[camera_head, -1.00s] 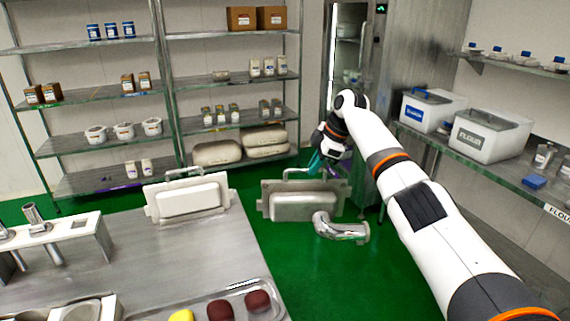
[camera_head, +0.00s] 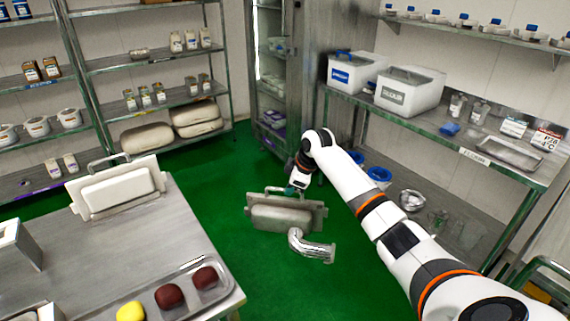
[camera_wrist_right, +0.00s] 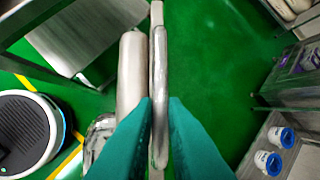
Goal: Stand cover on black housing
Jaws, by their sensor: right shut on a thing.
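A grey metal cover (camera_head: 276,218) with a bar handle on top and a shiny bent pipe (camera_head: 310,246) at its front hangs above the green floor, right of the table. My right gripper (camera_head: 298,186) is at the cover's upper edge. A similar pale cover (camera_head: 117,190) with a handle stands upright on the metal table. I cannot make out a black housing. My left gripper is not in view.
The metal table (camera_head: 150,245) at left carries a tray (camera_head: 215,291) with dark red and yellow pieces. A metal shelf bench (camera_head: 440,130) with white bins (camera_head: 408,92) runs along the right wall. Shelves stand at the back left. Green floor lies open between.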

